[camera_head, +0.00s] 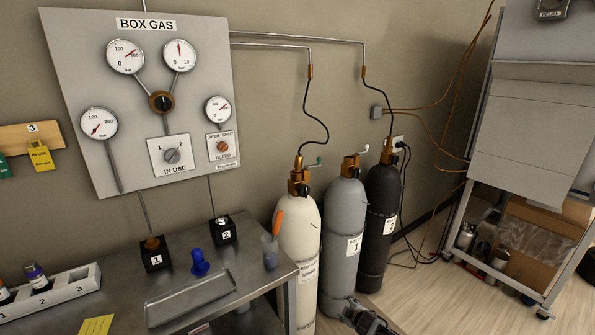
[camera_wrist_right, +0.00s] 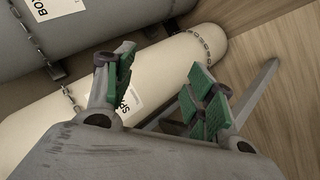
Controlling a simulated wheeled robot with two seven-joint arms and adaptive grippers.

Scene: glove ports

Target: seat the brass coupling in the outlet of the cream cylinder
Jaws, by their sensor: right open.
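The cream cylinder (camera_head: 298,255) stands upright beside the bench, with a brass valve (camera_head: 298,186) on top. It also shows in the right wrist view (camera_wrist_right: 72,130), with a white label and a chain around it. A brass coupling (camera_head: 299,163) on the end of a black hose is at the valve's upper left; I cannot tell whether it is seated or only resting there. My right gripper (camera_head: 368,320) is low in front of the grey and black cylinders, well below the valve. In its wrist view the green-padded fingers (camera_wrist_right: 160,88) are apart and empty. My left gripper is out of view.
A grey cylinder (camera_head: 343,235) and a black cylinder (camera_head: 380,225) stand close to the right of the cream one. The metal bench (camera_head: 225,308) lies left, holding a cup with an orange-handled tool (camera_head: 271,250). A second hose (camera_head: 386,95) runs to the black cylinder.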

